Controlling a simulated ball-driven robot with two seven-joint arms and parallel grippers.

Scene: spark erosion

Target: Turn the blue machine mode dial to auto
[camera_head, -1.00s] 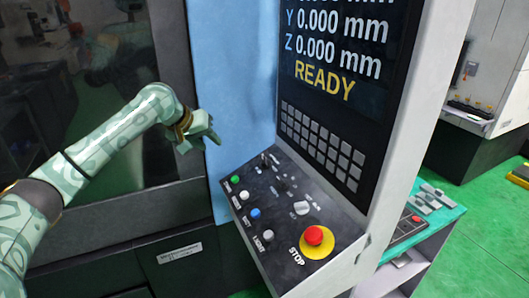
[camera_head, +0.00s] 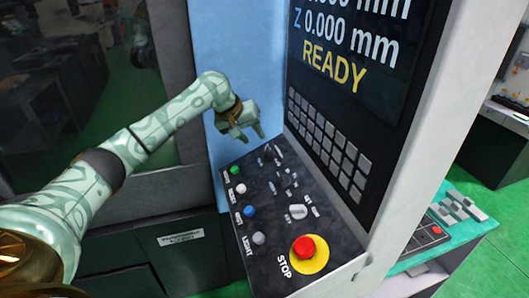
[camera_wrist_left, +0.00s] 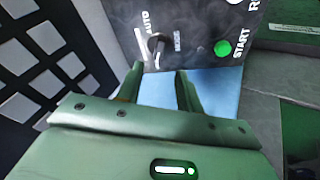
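The mode dial is a small dark knob (camera_wrist_left: 157,43) on the black control panel, between a label reading AUTO and a second, blurred label in the left wrist view. I cannot tell which label it points to. In the head view the dial (camera_head: 267,153) is small, at the panel's upper left end. My left gripper (camera_head: 249,136) is open and empty, above and just left of that end. In the left wrist view its two fingers (camera_wrist_left: 159,69) are apart, with the dial beyond the gap between their tips. My right gripper is not in view.
The green START button (camera_wrist_left: 222,48) sits close beside the dial. A blue button (camera_head: 249,211) and a red STOP button (camera_head: 304,247) are further down the panel. The keypad (camera_head: 323,140) and screen (camera_head: 350,45) rise on the right.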

